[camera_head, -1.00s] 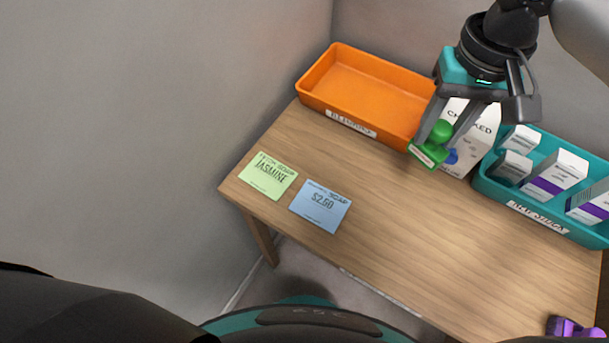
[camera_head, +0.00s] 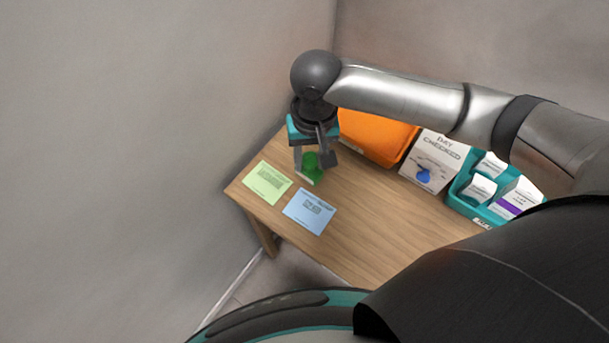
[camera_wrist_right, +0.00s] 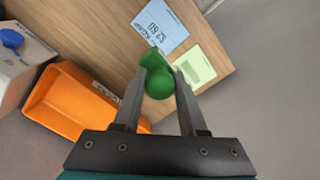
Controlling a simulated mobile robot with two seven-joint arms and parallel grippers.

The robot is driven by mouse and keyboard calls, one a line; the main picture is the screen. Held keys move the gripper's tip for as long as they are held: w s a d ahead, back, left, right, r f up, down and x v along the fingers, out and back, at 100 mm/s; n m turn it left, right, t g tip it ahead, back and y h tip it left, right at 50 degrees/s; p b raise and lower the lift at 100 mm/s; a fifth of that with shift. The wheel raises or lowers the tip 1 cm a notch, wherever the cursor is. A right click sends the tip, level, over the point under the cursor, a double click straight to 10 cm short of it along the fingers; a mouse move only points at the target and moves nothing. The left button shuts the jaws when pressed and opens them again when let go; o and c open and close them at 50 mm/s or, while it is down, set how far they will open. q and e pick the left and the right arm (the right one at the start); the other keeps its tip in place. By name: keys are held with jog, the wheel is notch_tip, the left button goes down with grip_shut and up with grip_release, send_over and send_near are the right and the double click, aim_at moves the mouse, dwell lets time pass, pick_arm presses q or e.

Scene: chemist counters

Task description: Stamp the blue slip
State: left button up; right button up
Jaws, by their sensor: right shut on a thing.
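The blue slip (camera_head: 309,211) lies flat on the wooden table near its front left edge; it also shows in the right wrist view (camera_wrist_right: 160,27). My right gripper (camera_head: 311,172) is shut on a green stamp (camera_head: 310,165) by its round knob, and the stamp shows between the fingers in the right wrist view (camera_wrist_right: 158,80). The gripper holds the stamp above the table, behind the blue slip and close to the green slip. The stamp's underside is hidden. My left gripper is not in view.
A green slip (camera_head: 267,183) lies left of the blue one. An orange tray (camera_head: 376,138) stands behind. The table's front middle (camera_head: 375,235) is clear.

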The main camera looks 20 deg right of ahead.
pick_arm(q)
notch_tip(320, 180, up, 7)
jog(key=p, duration=0.5)
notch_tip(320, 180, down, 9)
jog(key=b, duration=0.8)
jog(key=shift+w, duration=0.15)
pick_arm(e)
jog(key=s+f, duration=0.1)
jog(key=f, duration=0.2)
jog(key=s+a+f, duration=0.1)
jog(key=s+f, duration=0.1)
jog(key=f, duration=0.1)
jog(key=s+a+f, duration=0.1)
jog(key=s+f, duration=0.1)
jog(key=f, duration=0.1)
jog(key=shift+a+f, duration=0.15)
jog(key=shift+f, duration=0.2)
pick_arm(q)
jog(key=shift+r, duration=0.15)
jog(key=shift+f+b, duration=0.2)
jog(key=shift+b, duration=0.1)
pick_arm(e)
jog(key=shift+f, duration=0.55)
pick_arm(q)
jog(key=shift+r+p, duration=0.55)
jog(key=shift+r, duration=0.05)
pick_arm(e)
jog(key=shift+s+f+h, duration=0.15)
jog(key=shift+h, duration=0.15)
dwell(0.4)
